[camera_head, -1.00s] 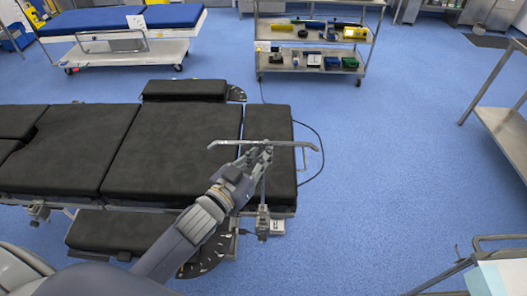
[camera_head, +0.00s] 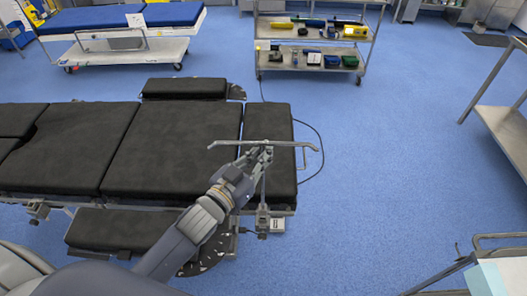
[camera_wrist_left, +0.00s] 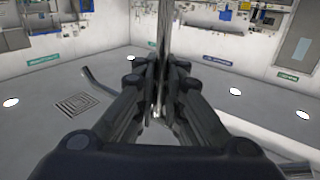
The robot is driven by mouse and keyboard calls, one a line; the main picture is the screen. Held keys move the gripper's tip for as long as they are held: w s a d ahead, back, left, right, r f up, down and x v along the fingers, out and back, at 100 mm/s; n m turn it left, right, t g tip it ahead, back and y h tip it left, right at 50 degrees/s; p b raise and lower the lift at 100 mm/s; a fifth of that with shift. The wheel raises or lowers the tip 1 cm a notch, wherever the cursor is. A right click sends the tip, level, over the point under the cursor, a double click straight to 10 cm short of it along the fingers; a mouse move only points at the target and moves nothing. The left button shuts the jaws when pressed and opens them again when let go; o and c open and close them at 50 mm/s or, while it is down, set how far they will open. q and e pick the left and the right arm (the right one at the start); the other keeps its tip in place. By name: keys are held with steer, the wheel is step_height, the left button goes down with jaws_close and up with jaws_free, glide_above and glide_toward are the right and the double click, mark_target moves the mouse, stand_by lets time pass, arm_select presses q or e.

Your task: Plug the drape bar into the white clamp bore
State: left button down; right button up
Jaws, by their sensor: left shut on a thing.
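The drape bar (camera_head: 285,144) is a thin grey metal bar with a long crosspiece, bent at both ends, and a post running down from it. My left gripper (camera_head: 259,156) is shut on the post just below the crosspiece, over the end of the operating table. In the left wrist view the post (camera_wrist_left: 165,28) stands between the closed fingers (camera_wrist_left: 160,72). I cannot tell whether the post's tip is inside the bore. My right gripper is not in view.
The black-padded operating table (camera_head: 170,150) lies under my left arm. A small white box (camera_head: 278,226) is beside the clamp. Another clamp (camera_head: 38,210) is on the near rail at left. A shelf cart (camera_head: 315,65) stands behind.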

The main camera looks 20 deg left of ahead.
arm_select(q)
steer(key=shift+f+b, duration=0.5)
steer(key=shift+f, duration=0.65)
steer(key=c, duration=1.6)
jaws_free()
steer(key=v, duration=1.2)
